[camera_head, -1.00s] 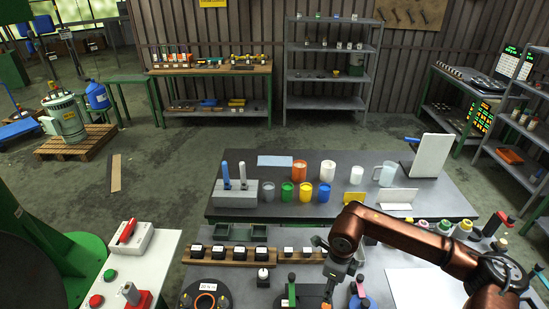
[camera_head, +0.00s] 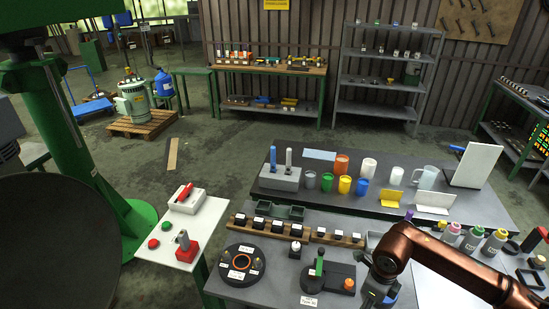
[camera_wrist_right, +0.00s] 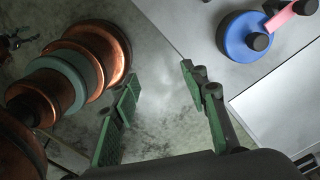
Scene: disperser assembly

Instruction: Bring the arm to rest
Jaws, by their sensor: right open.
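My right arm (camera_head: 440,262) is copper-coloured and comes in from the right over the front bench. Its gripper (camera_head: 374,298) hangs near the bottom edge, just right of a black-based fixture (camera_head: 318,279) with a green upright and an orange knob. In the right wrist view my gripper (camera_wrist_right: 162,95) is open, with green pads wide apart and nothing between them. A blue disc (camera_wrist_right: 240,38) with black knobs and a pink handle lies beyond the right finger, apart from it. My left gripper is not in view.
A black round plate (camera_head: 240,262) with an orange ring and a wooden rack (camera_head: 255,230) of black blocks stand left of the arm. Capped bottles (camera_head: 472,238) stand close behind it. Cups and a grey block (camera_head: 280,178) occupy the rear table.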

